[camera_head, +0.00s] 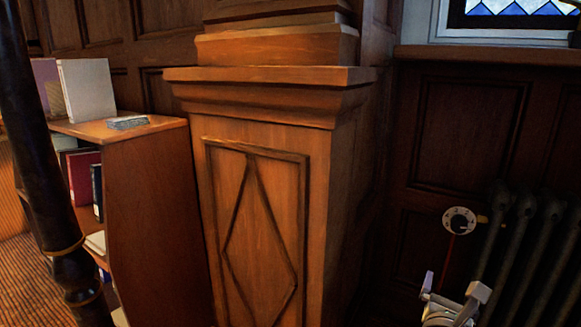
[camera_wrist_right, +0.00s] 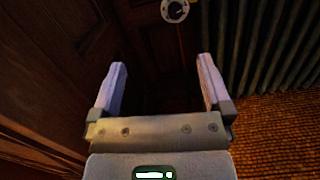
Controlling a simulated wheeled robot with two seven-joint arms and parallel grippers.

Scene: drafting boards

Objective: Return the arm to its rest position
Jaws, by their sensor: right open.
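My right gripper (camera_head: 452,285) is at the lower right of the head view, below the dial on the radiator. Its two fingers are spread apart. In the right wrist view the open gripper (camera_wrist_right: 161,88) has nothing between its fingers. A round white dial (camera_head: 459,220) with dark marks and a dark centre shows above the gripper, apart from it. The dial also shows at the top of the right wrist view (camera_wrist_right: 175,10), beyond the fingers. My left gripper is not in view.
A dark ribbed radiator (camera_head: 525,245) stands at the right, beside the dial. A wooden pillar (camera_head: 265,220) with a diamond panel fills the middle. A low bookcase (camera_head: 150,225) with books stands at the left, behind a dark post (camera_head: 38,150). Carpet (camera_wrist_right: 265,135) shows below the radiator.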

